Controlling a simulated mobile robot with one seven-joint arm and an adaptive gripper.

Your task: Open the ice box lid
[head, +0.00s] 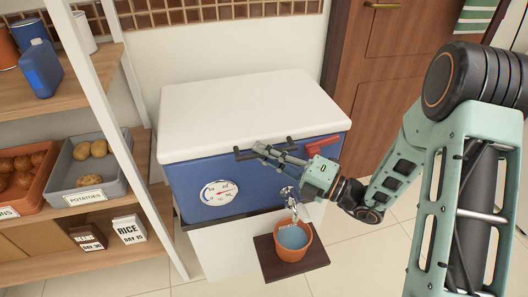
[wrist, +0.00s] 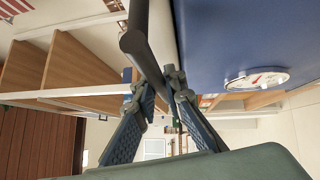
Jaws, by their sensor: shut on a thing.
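The ice box has a white lid (head: 250,105) and a blue front (head: 190,180) with a round dial (head: 219,192). The lid lies flat on the box, with no gap visible. A dark bar handle (head: 243,155) runs along the upper front. In the wrist view the handle (wrist: 140,45) runs down to between my fingers. My gripper (head: 265,153) is shut on the handle from the front; its fingertips also show in the wrist view (wrist: 165,88). The fingers and arm hide part of the handle and front.
A tap (head: 289,196) sticks out low on the front, above a terracotta pot (head: 292,240) on a dark shelf (head: 315,261). A wooden rack (head: 75,205) with crates stands close on the left. A brown door (head: 385,100) is behind on the right. The wall is close behind the lid.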

